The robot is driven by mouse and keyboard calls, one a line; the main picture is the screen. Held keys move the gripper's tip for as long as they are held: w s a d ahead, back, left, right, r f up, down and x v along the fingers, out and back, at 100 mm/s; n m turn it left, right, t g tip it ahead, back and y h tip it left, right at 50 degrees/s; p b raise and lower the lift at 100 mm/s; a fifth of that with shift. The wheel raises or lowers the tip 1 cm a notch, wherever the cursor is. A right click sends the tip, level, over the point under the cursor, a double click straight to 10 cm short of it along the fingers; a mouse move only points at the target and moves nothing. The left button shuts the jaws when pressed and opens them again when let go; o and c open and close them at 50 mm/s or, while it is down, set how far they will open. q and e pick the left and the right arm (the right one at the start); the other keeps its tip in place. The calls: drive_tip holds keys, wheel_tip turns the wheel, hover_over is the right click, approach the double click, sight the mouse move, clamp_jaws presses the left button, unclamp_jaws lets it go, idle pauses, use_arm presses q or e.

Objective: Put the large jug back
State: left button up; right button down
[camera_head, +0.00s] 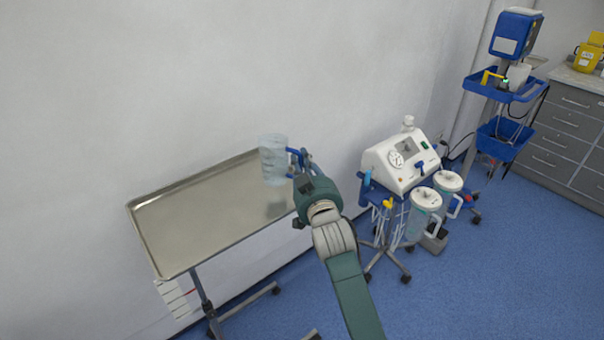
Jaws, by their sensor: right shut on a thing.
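The large jug (272,161) is clear and pale blue, with measuring marks on its side. It is upright at the right end of the steel tray table (170,235). I cannot tell whether its base touches the tray or is slightly above it. My right gripper (297,158) is at the jug's right side, shut on it. The wrist and arm partly hide the gripper's fingers and the place of the grip. My left gripper is not in view.
A white suction machine (401,162) on a wheeled stand, with two lidded canisters (423,213), stands right of my arm. A blue monitor stand (502,88) and grey drawers (565,130) are farther right. The wall borders the tray's back. The tray's left and middle are bare.

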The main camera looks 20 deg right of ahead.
wheel_tip(320, 180, down, 4)
drive_tip(key=shift+f, duration=0.2)
drive_tip(key=shift+f, duration=0.2)
drive_tip(key=c, duration=1.7)
unclamp_jaws()
drive_tip(key=shift+r, duration=0.15)
